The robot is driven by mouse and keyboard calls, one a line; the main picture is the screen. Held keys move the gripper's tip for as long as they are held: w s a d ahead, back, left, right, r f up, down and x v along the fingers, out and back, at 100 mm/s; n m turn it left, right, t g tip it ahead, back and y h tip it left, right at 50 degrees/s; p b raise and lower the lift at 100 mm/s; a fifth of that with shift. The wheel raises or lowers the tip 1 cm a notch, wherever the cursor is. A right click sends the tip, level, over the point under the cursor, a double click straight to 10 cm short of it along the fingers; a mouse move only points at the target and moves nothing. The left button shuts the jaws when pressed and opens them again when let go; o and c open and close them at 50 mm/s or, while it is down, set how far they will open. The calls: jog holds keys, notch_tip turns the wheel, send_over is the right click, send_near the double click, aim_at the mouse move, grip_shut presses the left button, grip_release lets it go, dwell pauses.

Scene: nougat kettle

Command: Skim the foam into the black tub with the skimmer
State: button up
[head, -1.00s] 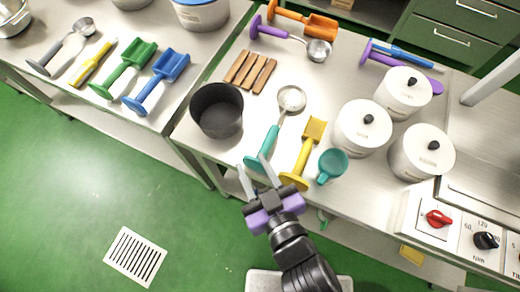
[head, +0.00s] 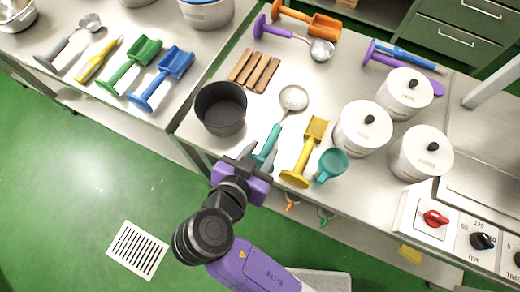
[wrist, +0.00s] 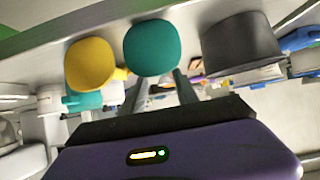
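The skimmer (head: 293,98) lies on the steel table, its round perforated head pointing away and its teal handle toward the front edge. The handle's rounded end (wrist: 152,48) shows large in the wrist view. My gripper (head: 261,152) is open at the handle's near end, with its two fingers (wrist: 160,86) apart and the handle end lined up between them. I cannot tell whether they touch it. The black tub (head: 220,122) stands upright to the left of the skimmer. No foam is visible.
White lidded pots (head: 362,132) stand farther right, near a control panel (head: 450,228). Wooden strips (head: 254,72) lie behind the tub. A second table (head: 120,48) holds several tools.

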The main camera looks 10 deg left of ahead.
aim_at(273, 138)
jog(key=b+x, duration=0.1)
jog(key=x, duration=0.1)
jog(key=b+x, duration=0.1)
jog(key=x, duration=0.1)
jog(key=b+x, duration=0.1)
jog(key=x, duration=0.2)
jog(key=shift+s+d+f+b, duration=0.25)
jog(key=shift+s+f+b, duration=0.05)
jog(key=shift+s+f, duration=0.1)
jog(key=shift+b+x, duration=0.5)
jog(key=shift+x, duration=0.6)
jog(key=shift+a, duration=0.1)
jog(key=shift+r, duration=0.1)
grip_shut()
jog(key=shift+a, duration=0.1)
jog(key=shift+a+r, duration=0.1)
jog(key=shift+r, duration=0.05)
jog(key=shift+w+r+p, duration=0.2)
jog(key=shift+r+p, duration=1.95)
jog(key=shift+r, duration=0.55)
